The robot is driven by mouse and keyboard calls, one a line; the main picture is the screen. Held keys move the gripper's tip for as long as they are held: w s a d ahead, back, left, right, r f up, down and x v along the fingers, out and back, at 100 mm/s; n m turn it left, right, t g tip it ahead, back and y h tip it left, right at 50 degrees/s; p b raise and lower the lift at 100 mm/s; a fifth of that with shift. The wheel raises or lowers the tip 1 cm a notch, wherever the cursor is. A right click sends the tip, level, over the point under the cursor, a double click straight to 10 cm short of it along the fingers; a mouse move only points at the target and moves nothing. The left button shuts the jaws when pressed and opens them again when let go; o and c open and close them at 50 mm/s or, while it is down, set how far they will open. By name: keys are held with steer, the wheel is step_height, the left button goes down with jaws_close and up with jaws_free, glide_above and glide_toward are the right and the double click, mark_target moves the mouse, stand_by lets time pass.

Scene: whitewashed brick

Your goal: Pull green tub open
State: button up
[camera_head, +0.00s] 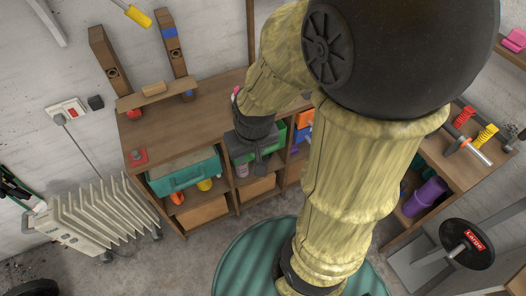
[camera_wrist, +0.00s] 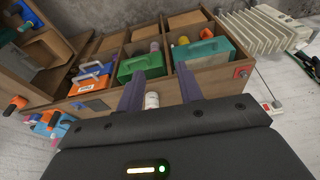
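The green tub (camera_head: 280,137) sits in the middle upper bay of the wooden workbench, partly hidden behind my gripper in the head view. In the wrist view the green tub (camera_wrist: 141,66) shows its handle side, just beyond my fingertips. My gripper (camera_head: 260,163) is in front of that bay. In the wrist view my gripper (camera_wrist: 157,82) has its two fingers spread apart, with no tub held between them. A pale bottle (camera_wrist: 152,100) shows between the fingers, and I cannot tell how deep it lies. Contact between fingers and tub cannot be told.
A teal tub (camera_head: 184,173) with a handle fills the left bay. Orange and blue containers (camera_wrist: 91,79) are in the other neighbouring bay. Wooden bins (camera_head: 204,212) lie below.

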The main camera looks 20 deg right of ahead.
steer(key=shift+o, duration=0.2)
steer(key=shift+o, duration=0.6)
steer(key=w+d+f+n+t+h+b, duration=0.1)
steer(key=w+d+f+n+t+b, duration=0.5)
steer(key=f+b, duration=0.75)
steer(key=w+d+f+n+t+h+b, duration=0.15)
steer(key=w+d+f+b, duration=0.25)
steer(key=d+f+b, duration=0.85)
step_height(320, 180, down, 15)
steer(key=n+t+y+b, duration=0.3)
steer(key=n+b, duration=0.8)
steer(key=b, duration=1.7)
steer(key=shift+w+t, duration=0.2)
steer(key=shift+t, duration=1.05)
steer(key=shift+w, duration=0.15)
